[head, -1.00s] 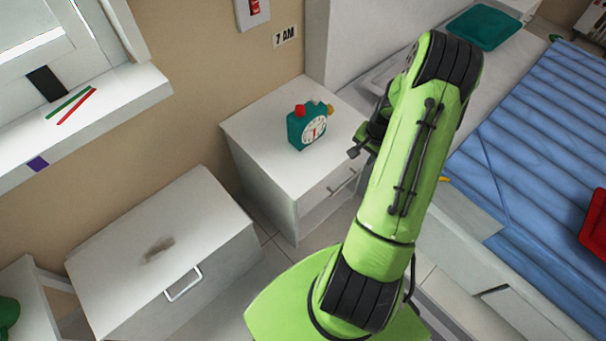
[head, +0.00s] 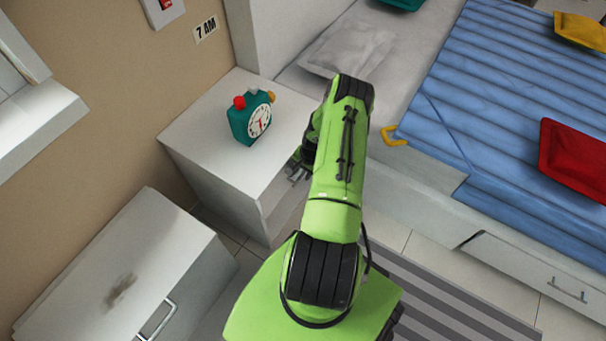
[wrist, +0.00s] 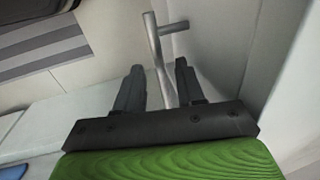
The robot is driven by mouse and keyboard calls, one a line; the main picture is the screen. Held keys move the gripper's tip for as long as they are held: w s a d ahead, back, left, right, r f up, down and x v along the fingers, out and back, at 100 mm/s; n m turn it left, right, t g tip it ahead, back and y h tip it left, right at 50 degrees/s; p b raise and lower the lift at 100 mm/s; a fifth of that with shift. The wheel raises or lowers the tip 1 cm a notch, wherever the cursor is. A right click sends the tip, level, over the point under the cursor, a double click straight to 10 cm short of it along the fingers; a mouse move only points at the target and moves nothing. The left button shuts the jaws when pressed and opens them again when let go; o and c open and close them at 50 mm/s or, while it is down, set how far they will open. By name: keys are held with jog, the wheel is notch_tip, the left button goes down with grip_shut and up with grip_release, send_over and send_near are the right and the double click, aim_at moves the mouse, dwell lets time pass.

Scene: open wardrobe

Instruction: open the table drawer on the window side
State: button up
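A white bedside table (head: 190,115) stands against the wall, with a teal alarm clock on top. Its drawer front is partly hidden by my arm in the head view. My gripper (head: 298,174) is at the table's front edge. In the wrist view my gripper (wrist: 158,82) is open, its two black fingers apart. A grey metal bar handle (wrist: 160,60) shows between and beyond the fingers, on a pale front. I cannot tell whether a finger touches it. No gap showing an open drawer is clear.
A white cabinet (head: 150,255) with a handle stands lower left, near the window sill (head: 40,120). A bed with a blue cover (head: 480,90) fills the right. A striped rug (head: 430,300) lies on the floor.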

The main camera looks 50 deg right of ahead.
jog(key=shift+f, duration=0.35)
jog(key=shift+c, duration=0.3)
jog(key=shift+r, duration=0.1)
grip_shut()
